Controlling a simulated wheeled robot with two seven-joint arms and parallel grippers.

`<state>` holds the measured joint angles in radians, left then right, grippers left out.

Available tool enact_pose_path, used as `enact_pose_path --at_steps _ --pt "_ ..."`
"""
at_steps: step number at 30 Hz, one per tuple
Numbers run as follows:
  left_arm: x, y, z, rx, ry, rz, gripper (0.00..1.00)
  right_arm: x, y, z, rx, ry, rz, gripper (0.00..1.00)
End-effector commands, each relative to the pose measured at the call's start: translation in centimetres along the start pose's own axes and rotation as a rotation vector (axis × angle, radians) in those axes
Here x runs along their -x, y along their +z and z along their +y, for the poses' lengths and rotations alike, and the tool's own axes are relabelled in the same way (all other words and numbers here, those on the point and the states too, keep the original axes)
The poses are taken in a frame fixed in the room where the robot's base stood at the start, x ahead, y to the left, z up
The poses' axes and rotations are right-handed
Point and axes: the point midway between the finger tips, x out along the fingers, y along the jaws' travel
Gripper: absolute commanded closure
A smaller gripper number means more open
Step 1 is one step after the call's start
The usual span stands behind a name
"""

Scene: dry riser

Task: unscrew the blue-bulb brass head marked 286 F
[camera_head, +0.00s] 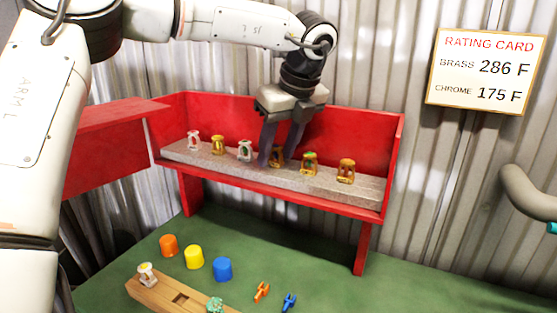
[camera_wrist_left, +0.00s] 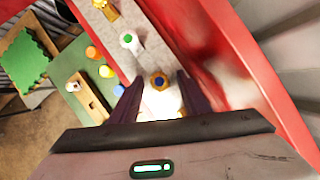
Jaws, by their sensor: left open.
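Several sprinkler heads stand in a row on a grey ledge (camera_head: 315,186) in the red box. My left gripper (camera_head: 278,160) points down with its open fingers on either side of a brass head (camera_head: 277,156). In the left wrist view this brass head (camera_wrist_left: 159,81) shows a blue centre between the two fingertips (camera_wrist_left: 158,86), with gaps to both. To its left are a chrome head with green (camera_head: 245,150), a brass head (camera_head: 217,144) and a chrome head (camera_head: 193,139). To its right are a brass head with green (camera_head: 309,163) and another brass head (camera_head: 347,171). My right gripper is not visible.
A rating card (camera_head: 485,71) reads brass 286 F, chrome 175 F. On the green surface stand orange (camera_head: 168,245), yellow (camera_head: 194,257) and blue (camera_head: 222,269) cups, a wooden block (camera_head: 160,293) holding a head, and small orange (camera_head: 262,292) and blue (camera_head: 289,302) pieces.

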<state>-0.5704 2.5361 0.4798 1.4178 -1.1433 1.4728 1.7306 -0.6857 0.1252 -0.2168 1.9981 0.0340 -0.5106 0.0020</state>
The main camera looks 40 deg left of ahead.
Motion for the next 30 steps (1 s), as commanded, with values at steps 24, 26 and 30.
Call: enact_pose_path --at_steps 24,26,30 --pt "0.1 0.3 0.5 -0.7 -0.295 0.004 0.58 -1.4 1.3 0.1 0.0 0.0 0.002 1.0" --pt "0.2 0.4 0.6 -0.781 -0.33 0.005 0.58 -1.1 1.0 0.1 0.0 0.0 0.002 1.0" --pt "0.2 0.5 0.6 -0.934 -0.392 0.005 0.58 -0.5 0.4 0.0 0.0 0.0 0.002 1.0"
